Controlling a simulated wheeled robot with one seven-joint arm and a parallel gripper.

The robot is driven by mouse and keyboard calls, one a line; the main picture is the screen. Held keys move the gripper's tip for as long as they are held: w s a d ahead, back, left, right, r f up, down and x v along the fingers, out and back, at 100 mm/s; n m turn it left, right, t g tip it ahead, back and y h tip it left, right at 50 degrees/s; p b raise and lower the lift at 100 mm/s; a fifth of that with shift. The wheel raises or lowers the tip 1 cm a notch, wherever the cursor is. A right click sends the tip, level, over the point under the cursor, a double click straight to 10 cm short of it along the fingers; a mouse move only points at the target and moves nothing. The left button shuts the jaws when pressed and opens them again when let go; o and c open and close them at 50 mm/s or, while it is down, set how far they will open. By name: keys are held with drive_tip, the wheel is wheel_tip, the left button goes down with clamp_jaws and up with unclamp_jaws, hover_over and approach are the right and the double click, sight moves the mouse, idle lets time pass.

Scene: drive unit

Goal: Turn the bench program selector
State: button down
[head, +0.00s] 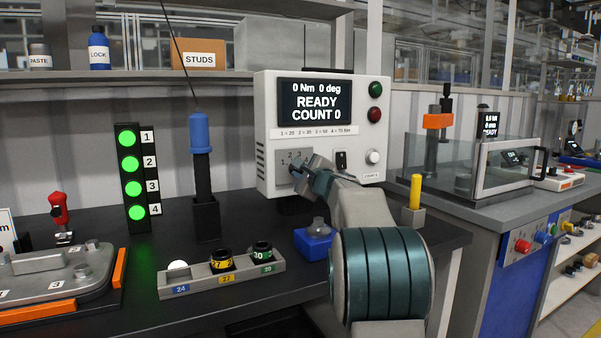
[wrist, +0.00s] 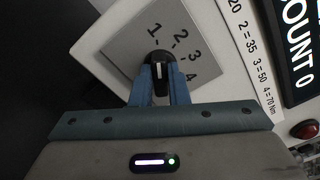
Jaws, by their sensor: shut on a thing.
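The bench program selector is a small black knob (wrist: 160,62) with a white pointer line on a grey plate (wrist: 118,50) marked 1 to 4. In the wrist view, my gripper (wrist: 160,80) is shut on the knob, with one blue-grey finger on each side. In the head view, the plate (head: 283,156) is at the lower left of the white control box (head: 263,120), and my gripper (head: 296,185) is against it, hiding the knob. The exact number the pointer marks is hard to tell. The box's display (head: 316,102) reads 0 Nm, 0 deg, READY, COUNT 0.
A black rocker switch (head: 341,160) and white knob (head: 373,157) sit right of the selector. A blue-handled tool (head: 200,135) stands to the left. A socket tray (head: 222,279) and blue block (head: 313,244) are below. The light tower (head: 129,175) shows green lamps.

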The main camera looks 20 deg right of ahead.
drive_tip(key=shift+d+m+p, duration=0.1)
drive_tip(key=shift+m+p, duration=0.9)
drive_tip(key=shift+m, duration=2.6)
drive_tip(key=c, duration=1.4)
unclamp_jaws()
drive_tip(key=shift+s+r, duration=0.1)
drive_tip(key=shift+s, duration=0.05)
drive_tip(key=s, duration=1.3)
drive_tip(key=shift+s+d, duration=0.25)
drive_tip(key=shift+s, duration=0.05)
drive_tip(key=shift+a, duration=0.1)
